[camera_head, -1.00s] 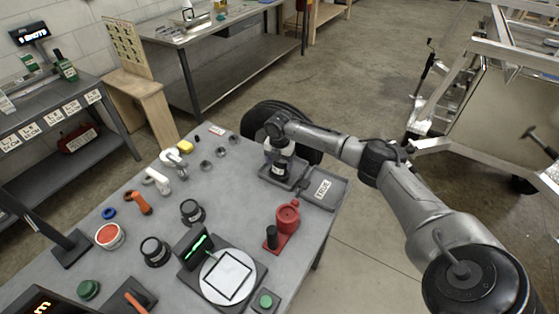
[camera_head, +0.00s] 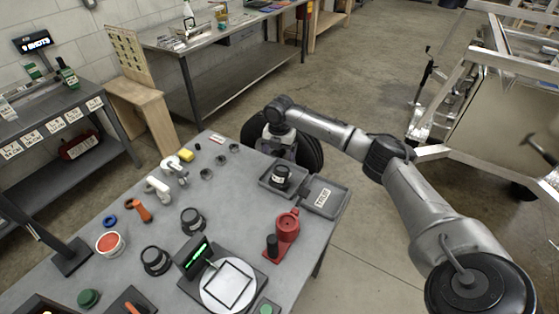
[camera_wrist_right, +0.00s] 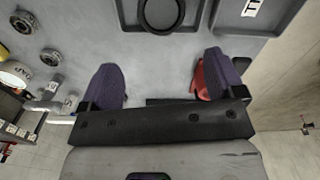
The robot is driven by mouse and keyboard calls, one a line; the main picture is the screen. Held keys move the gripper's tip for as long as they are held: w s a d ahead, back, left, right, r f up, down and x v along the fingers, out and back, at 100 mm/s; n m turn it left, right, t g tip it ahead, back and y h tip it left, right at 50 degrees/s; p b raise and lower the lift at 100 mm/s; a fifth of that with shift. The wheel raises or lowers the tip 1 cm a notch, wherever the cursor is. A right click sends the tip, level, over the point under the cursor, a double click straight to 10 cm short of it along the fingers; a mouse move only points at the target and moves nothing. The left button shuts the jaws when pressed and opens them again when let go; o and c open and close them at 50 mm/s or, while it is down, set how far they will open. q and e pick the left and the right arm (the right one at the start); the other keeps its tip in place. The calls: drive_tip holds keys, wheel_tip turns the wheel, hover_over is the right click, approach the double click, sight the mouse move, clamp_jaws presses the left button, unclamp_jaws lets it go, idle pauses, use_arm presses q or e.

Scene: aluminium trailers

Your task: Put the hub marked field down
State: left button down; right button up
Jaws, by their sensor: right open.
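A black hub (camera_head: 282,174) with a small white label stands upright in the left compartment of a grey tray (camera_head: 266,187). The label's wording is too small to read. In the right wrist view, a dark round thing at the top edge, apparently the hub (camera_wrist_right: 160,14), sits inside the tray's rim (camera_wrist_right: 122,14). My right gripper (camera_wrist_right: 163,84) is open, with nothing between its two purple fingertips. In the head view the right gripper (camera_head: 282,151) is just beyond the hub, apart from it. My left gripper is in neither view.
The tray's right compartment holds a white card (camera_head: 323,197). A red fixture (camera_head: 285,232) stands in front of the tray. More black hubs (camera_head: 192,218), a round plate with a display (camera_head: 228,284) and several small parts are on the bench. A metal trailer frame (camera_head: 450,110) stands at right.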

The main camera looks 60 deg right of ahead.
drive_tip(key=shift+r, duration=2.15)
